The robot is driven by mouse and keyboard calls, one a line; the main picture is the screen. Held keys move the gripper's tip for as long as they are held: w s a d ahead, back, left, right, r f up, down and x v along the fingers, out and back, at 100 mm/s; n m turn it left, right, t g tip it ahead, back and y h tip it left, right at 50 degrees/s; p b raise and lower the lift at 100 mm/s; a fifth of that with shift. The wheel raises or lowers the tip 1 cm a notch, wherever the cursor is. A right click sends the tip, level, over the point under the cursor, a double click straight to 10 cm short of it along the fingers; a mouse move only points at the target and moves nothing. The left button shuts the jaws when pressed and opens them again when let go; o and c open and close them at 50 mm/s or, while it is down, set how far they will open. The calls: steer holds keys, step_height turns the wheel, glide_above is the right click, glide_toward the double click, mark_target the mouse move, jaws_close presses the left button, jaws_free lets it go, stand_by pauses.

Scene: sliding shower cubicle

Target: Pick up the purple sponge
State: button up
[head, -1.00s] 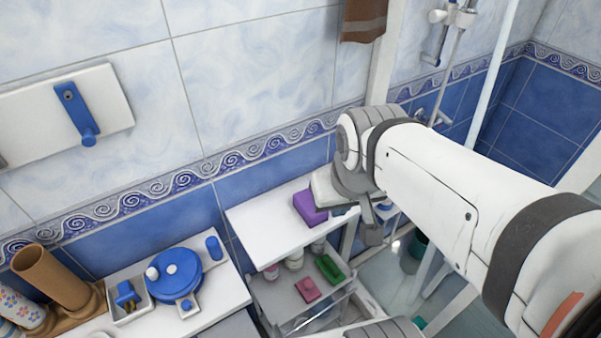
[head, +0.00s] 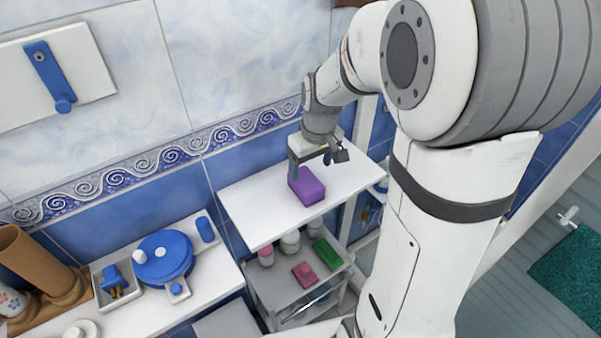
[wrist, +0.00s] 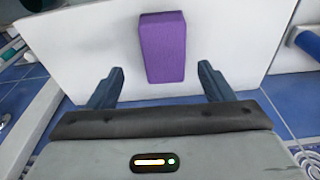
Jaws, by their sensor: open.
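The purple sponge (head: 307,187) is a block lying on the white top shelf (head: 262,208), near the wall. In the wrist view the purple sponge (wrist: 161,47) lies ahead of my fingertips, in line with the gap between them. My gripper (head: 311,160) is just above and behind the sponge in the head view, pointing down towards the shelf. I cannot tell the exact height of the fingertips over the shelf.
A lower shelf holds a green block (head: 327,254), a pink block (head: 304,273) and small bottles (head: 290,241). To the left is a white counter (head: 222,277) with a blue round container (head: 162,257). The tiled wall (head: 250,60) is close behind. The shelf's left part is bare.

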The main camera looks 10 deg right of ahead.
mark_target(306, 180)
steer(key=f, duration=0.5)
steer(key=w+a+f+p, duration=0.1)
steer(key=f, duration=0.1)
steer(key=shift+f, duration=0.2)
steer(key=shift+c, duration=0.2)
steer(key=c, duration=1)
step_height(306, 180, up, 10)
steer(key=shift+r+b, duration=0.1)
steer(key=shift+b, duration=0.25)
